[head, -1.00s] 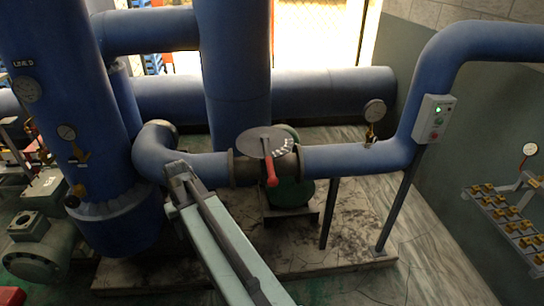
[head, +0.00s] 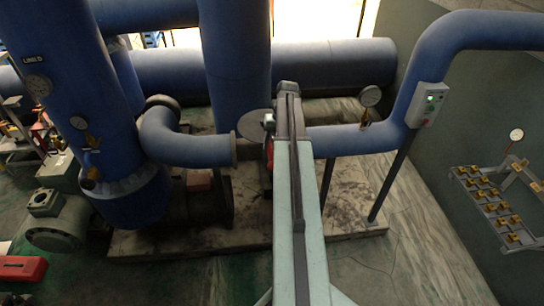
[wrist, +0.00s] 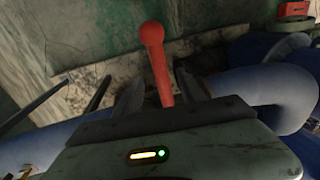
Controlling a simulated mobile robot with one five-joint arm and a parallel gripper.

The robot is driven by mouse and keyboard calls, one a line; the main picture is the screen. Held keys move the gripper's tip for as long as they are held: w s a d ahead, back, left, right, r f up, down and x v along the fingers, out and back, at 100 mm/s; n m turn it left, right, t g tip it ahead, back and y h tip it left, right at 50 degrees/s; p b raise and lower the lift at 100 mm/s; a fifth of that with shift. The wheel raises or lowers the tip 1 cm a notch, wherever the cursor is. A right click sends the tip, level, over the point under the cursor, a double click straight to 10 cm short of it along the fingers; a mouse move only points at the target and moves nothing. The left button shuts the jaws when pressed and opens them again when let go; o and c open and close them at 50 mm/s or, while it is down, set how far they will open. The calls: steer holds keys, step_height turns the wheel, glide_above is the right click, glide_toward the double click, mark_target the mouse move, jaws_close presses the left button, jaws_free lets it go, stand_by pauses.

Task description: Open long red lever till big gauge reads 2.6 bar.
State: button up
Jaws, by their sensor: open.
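The long red lever (wrist: 157,65) has a round knob and stands between the two dark fingers of my gripper (wrist: 160,84) in the wrist view. The fingers are open, with a gap visible on the left side. In the head view only a sliver of the red lever (head: 269,153) shows beside my arm, under the grey dial disc (head: 250,125). My arm hides most of the valve and the gripper there. A round gauge (head: 370,95) stands on the blue pipe to the right; its reading is too small to make out.
A large blue tank (head: 60,60) at left carries other gauges (head: 38,86). A control box (head: 427,104) with a green light is on the right pipe. A rack of yellow fittings (head: 490,203) is at far right. A red case (head: 22,268) lies at lower left.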

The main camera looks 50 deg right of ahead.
mark_target(271, 153)
steer(key=f+b, duration=0.2)
steer(key=f, duration=0.1)
steer(key=f+b, duration=0.1)
steer(key=shift+w+a+f, duration=0.35)
steer(key=shift+f, duration=0.05)
steer(key=shift+r, duration=0.1)
jaws_close()
stand_by(0.9)
